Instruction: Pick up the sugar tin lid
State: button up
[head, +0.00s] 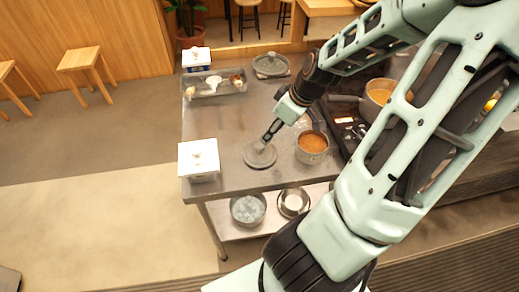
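Two white square tins with lids stand on the steel table. One tin (199,172) is at the near left corner, its white lid (198,155) on top with a small knob. The other tin (196,64) is at the far left, also lidded. I cannot tell which is the sugar tin. My gripper (264,145) is right of the near tin, pointing down over a round grey lid (253,159) that lies flat on the table. Its fingertips are at or just above that lid's middle; whether they are open or touch it is too small to tell.
A saucepan of brown filling (312,142) stands close right of my gripper. Another pot (380,91) sits right, partly behind my arm. Bare table (230,118) lies between tray and grey lid.

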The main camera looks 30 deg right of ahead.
aim_at(260, 144)
jog(key=b+x, duration=0.1)
jog(key=x, duration=0.4)
jog(key=shift+w+f, duration=0.1)
jog(key=shift+f, duration=0.05)
jog(key=shift+a+b+x, duration=0.2)
jog(key=shift+b+x, duration=0.1)
jog(key=shift+x, duration=0.85)
jog(key=shift+a+b+x, duration=0.2)
jog(key=shift+b+x, duration=0.1)
jog(key=shift+x, duration=0.85)
jog(key=shift+w+f, duration=0.15)
jog(key=shift+f, duration=0.05)
jog(key=shift+c, duration=0.4)
jog(key=c, duration=1.2)
jog(key=shift+r, duration=0.15)
